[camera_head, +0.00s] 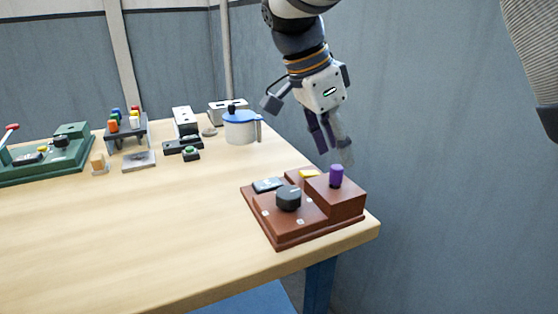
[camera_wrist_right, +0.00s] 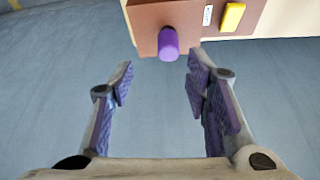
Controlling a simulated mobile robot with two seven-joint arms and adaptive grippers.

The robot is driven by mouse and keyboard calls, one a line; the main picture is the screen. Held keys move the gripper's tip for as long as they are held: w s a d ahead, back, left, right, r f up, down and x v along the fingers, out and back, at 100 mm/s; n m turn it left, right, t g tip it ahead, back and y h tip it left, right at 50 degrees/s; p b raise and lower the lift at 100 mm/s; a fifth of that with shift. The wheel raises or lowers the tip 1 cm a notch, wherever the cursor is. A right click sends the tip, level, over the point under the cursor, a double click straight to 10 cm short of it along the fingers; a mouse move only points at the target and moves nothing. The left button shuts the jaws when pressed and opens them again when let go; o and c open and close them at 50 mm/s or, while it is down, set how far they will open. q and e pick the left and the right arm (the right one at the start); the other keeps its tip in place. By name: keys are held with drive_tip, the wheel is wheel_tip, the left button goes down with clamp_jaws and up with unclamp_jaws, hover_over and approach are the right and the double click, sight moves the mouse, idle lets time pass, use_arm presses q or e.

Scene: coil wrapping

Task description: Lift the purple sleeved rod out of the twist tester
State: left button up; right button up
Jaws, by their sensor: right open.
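The purple sleeved rod (camera_head: 336,176) stands upright in the raised block at the right end of the brown twist tester (camera_head: 318,222), near the table's right corner. In the right wrist view the rod (camera_wrist_right: 168,43) shows at the top, ahead of the fingertips and about midway between them. My right gripper (camera_head: 336,158) is open and empty, above and behind the tester, apart from the rod. In the wrist view its two purple-padded fingers (camera_wrist_right: 158,75) are spread wide. The tester (camera_wrist_right: 190,20) also shows there, partly cut off. My left gripper is not in view.
The tester carries a black knob (camera_head: 288,197) and a yellow button (camera_head: 309,174). A blue-lidded jug (camera_head: 241,128), a rack of coloured pieces (camera_head: 126,130) and a green device (camera_head: 50,158) stand farther back. The table's front middle (camera_head: 150,240) is clear.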

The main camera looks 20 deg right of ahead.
sight(338, 166)
drive_tip(key=x, duration=0.4)
drive_tip(key=w+x, duration=0.1)
drive_tip(key=shift+f, duration=0.45)
clamp_jaws()
drive_tip(key=shift+r, duration=0.1)
wheel_tip(338, 166, up, 10)
drive_tip(key=shift+f, duration=0.1)
